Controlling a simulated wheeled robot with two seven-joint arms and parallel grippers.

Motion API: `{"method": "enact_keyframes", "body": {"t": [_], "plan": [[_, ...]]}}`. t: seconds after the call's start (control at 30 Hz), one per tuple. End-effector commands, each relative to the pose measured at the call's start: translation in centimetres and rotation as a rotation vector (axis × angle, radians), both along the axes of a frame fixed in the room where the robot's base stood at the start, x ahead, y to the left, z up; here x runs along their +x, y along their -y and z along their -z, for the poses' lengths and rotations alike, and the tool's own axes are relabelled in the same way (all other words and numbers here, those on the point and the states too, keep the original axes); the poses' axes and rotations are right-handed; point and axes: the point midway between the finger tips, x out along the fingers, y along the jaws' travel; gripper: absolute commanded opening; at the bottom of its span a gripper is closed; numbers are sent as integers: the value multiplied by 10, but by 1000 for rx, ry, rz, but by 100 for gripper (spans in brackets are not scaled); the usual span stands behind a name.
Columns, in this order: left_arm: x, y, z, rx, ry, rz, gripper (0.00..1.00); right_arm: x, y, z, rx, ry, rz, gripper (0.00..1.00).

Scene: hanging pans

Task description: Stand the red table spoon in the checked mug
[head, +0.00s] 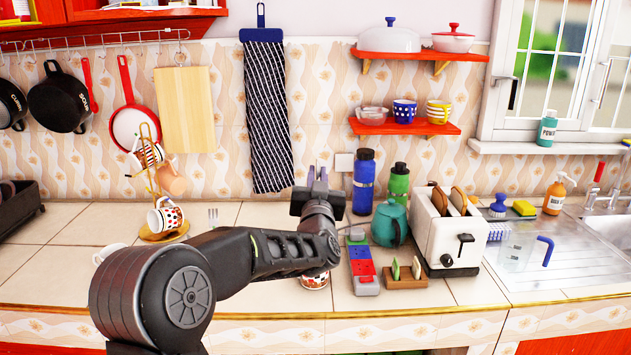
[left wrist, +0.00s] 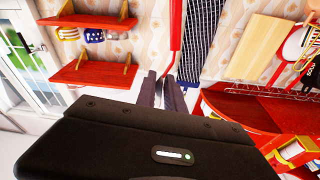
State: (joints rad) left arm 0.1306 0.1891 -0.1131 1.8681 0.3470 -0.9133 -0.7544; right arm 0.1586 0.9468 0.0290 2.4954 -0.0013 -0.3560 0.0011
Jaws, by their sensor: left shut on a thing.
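My left gripper (head: 317,180) is raised in front of the tiled wall, near the striped cloth. In the left wrist view its fingers (left wrist: 168,92) are shut on a long red handle, which I take for the red table spoon (left wrist: 175,35). I cannot make out the spoon in the head view. A mug with a red pattern (head: 315,282) stands on the counter under my left forearm, mostly hidden; its pattern looks like the checked mug, but I cannot be sure. My right gripper is not in view.
A mug tree (head: 152,165) with patterned mugs stands to the left; a pale mug (head: 108,254) is partly hidden by my arm. A blue bottle (head: 364,180), teal teapot (head: 389,223) and white toaster (head: 448,228) stand to the right. Red shelves (head: 405,126) jut from the wall.

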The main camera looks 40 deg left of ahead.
Motion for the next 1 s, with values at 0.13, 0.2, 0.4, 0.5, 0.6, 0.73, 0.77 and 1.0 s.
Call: {"method": "enact_keyframes", "body": {"t": [0.13,0.2,0.4,0.5,0.6,0.73,0.77,1.0], "plan": [[-2,-5,-6,-10,11,-6,0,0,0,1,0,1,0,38],[-2,-5,-6,-10,10,-6,0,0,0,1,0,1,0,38],[-2,-5,-5,-8,10,-5,0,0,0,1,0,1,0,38],[-2,-4,-3,-8,10,-5,0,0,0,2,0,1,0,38],[-2,-4,0,-7,9,-6,0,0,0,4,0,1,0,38],[-2,-4,8,-8,8,-6,0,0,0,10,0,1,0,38],[-2,-4,10,-8,8,-5,0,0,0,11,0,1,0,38],[-2,-4,31,-9,7,-5,0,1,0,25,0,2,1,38]]}}
